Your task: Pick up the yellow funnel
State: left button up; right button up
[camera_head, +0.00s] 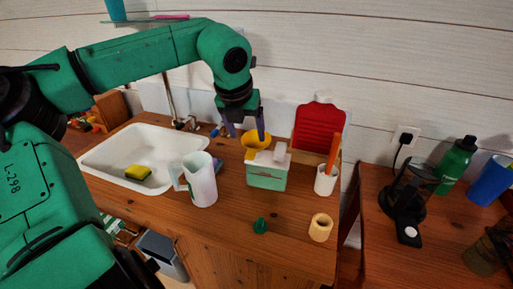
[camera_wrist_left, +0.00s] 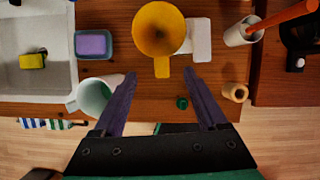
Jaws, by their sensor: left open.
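The yellow funnel (camera_head: 254,140) shows behind and above a green box with a pale lid (camera_head: 267,176); what it rests on is hidden. In the left wrist view the funnel (camera_wrist_left: 159,15) has its wide mouth toward the camera and a flat tab (camera_wrist_left: 162,67) pointing toward my gripper. My left gripper (camera_head: 246,130) is over the funnel in the head view, fingers pointing down. In the left wrist view its fingers (camera_wrist_left: 160,74) are apart, one on each side of the tab, with nothing clearly held. My right gripper is not in view.
A white mug (camera_head: 201,182) stands left of the box, beside a white sink (camera_head: 110,165) with a yellow sponge (camera_head: 138,172). A white cup with an orange stick (camera_head: 326,180) stands right.

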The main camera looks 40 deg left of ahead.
aim_at(253, 150)
pick_arm(q)
jog(key=p+x, duration=0.2)
jog(key=x, duration=0.6)
jog(key=shift+w+f, duration=0.2)
jog(key=shift+w, duration=0.05)
jog(key=shift+w+a+f, duration=0.1)
jog(key=shift+w+f, duration=0.1)
jog(key=shift+f, duration=0.05)
jog(key=shift+s, duration=0.1)
grip_shut()
